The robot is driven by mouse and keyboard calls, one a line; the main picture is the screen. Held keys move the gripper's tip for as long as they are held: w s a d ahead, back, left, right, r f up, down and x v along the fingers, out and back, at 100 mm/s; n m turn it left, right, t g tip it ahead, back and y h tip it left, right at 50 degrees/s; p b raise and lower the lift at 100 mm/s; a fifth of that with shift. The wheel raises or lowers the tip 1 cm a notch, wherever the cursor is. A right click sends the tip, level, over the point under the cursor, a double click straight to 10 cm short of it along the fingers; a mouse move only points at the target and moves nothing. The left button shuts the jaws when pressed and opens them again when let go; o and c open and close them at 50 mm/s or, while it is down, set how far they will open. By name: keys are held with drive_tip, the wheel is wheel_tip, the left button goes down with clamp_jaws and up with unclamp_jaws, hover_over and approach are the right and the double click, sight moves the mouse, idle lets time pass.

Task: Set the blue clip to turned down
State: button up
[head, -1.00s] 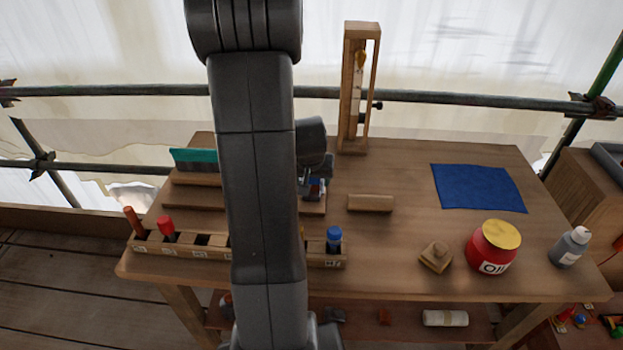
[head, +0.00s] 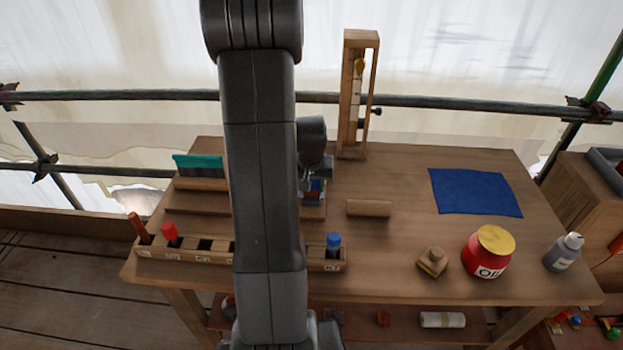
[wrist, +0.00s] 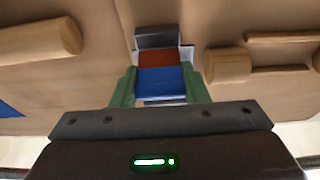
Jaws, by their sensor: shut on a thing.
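The blue clip (wrist: 162,84) is between the green fingers of my gripper (wrist: 161,92) in the wrist view, and the gripper is shut on it. A red-brown clip (wrist: 158,58) lies right beside it, with a grey metal piece (wrist: 157,38) beyond. In the head view my gripper (head: 314,192) is low over the left-middle of the workbench, at the wooden stepped blocks. My arm hides much of that spot. I cannot tell from these frames whether the blue clip is turned up or down.
A wooden cylinder (head: 369,208) lies just right of the gripper. A wooden rack (head: 190,254) with coloured-handled tools runs along the front left. A tall wooden frame (head: 353,95) stands behind. A blue cloth (head: 475,192) and a red oil pot (head: 487,252) are at right.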

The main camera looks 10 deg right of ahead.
sight(313, 182)
drive_tip(key=g+p, duration=0.1)
drive_tip(key=w+g+p, duration=0.1)
drive_tip(key=p, duration=0.1)
drive_tip(key=shift+w+d+r+y, duration=0.1)
drive_tip(key=shift+d+r+y, duration=0.05)
drive_tip(key=shift+y, duration=0.25)
drive_tip(key=g+p, duration=0.1)
drive_tip(key=w+f+g+p, duration=0.1)
drive_tip(key=g, duration=0.1)
drive_tip(key=shift+d+y, duration=0.15)
drive_tip(key=shift+y, duration=0.15)
drive_tip(key=g, duration=0.1)
drive_tip(key=f+g+y+p, duration=0.1)
drive_tip(key=g, duration=0.1)
drive_tip(key=shift+w+d, duration=0.15)
drive_tip(key=shift+w, duration=0.25)
drive_tip(key=shift+w+f+g+y, duration=0.15)
drive_tip(key=shift+f+g, duration=0.1)
drive_tip(key=shift+g, duration=0.35)
drive_tip(key=shift+w+f+g+y, duration=0.1)
drive_tip(key=shift+f+g+y, duration=0.1)
drive_tip(key=shift+g, duration=0.4)
drive_tip(key=o, duration=1)
